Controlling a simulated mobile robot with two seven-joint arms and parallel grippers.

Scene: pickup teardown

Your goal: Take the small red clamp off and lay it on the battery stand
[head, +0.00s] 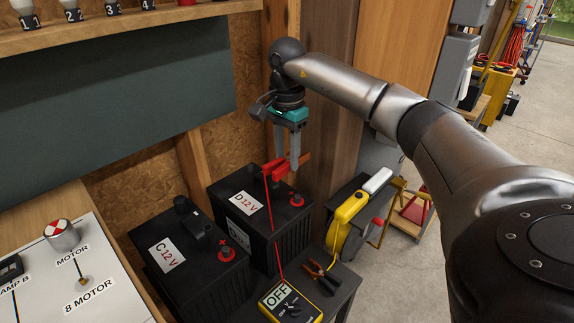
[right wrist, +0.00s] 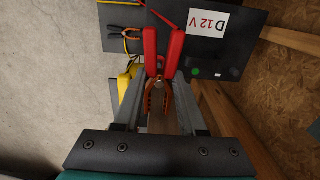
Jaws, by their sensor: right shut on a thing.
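My right gripper (head: 287,160) points down over battery D (head: 225,190) and is shut on the small red clamp (head: 275,168). The clamp's copper jaws point right in the head view. In the right wrist view its two red handles (right wrist: 150,52) and copper jaws (right wrist: 158,98) show between my fingers. The clamp appears above the battery top, apart from the red terminal (head: 296,200). A thin red lead runs from it down to the yellow meter (head: 290,302), marked OFF. The meter lies on the dark battery stand (head: 346,278). My left gripper is not in view.
Battery C (head: 165,262) stands left of battery D. A second clamp with orange jaws (head: 320,275) lies beside the meter. A yellow reel (head: 350,212) stands right of the batteries. A white motor panel (head: 95,270) is at left. The stand's front right has little bare room.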

